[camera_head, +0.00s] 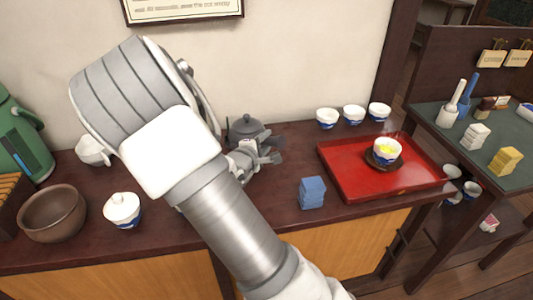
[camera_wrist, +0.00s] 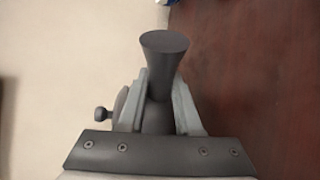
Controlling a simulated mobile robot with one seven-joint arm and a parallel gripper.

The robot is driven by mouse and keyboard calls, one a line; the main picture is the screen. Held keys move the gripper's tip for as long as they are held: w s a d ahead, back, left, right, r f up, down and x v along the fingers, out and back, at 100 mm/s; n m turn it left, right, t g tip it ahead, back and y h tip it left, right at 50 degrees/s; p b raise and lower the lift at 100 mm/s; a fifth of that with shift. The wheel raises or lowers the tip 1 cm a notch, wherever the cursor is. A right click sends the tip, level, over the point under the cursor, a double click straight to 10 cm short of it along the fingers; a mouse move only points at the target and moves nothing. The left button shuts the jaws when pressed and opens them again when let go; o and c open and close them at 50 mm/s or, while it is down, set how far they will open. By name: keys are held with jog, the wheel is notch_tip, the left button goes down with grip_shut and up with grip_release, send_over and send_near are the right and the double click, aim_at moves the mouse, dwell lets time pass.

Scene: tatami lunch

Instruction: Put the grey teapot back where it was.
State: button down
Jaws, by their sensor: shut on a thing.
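The grey teapot (camera_head: 245,131) is near the wall at the back of the dark counter, left of the red tray. My gripper (camera_head: 266,155) is at its right front side, partly hidden by my arm. In the wrist view the jaws (camera_wrist: 160,80) are shut on the teapot's dark flared handle (camera_wrist: 165,45). A round knob (camera_wrist: 101,114) shows just left of the jaws. My arm hides the teapot's lower part, so I cannot tell whether it touches the counter.
The red tray (camera_head: 340,181) holds a cup (camera_head: 386,151) on a dark saucer. Several white-blue cups (camera_head: 353,114) stand behind it. A blue stack (camera_head: 312,192) is in front.

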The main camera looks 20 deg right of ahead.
jog(key=shift+f+b, duration=1)
jog(key=shift+f, duration=0.75)
jog(key=shift+f, duration=0.15)
jog(key=c, duration=0.6)
grip_release()
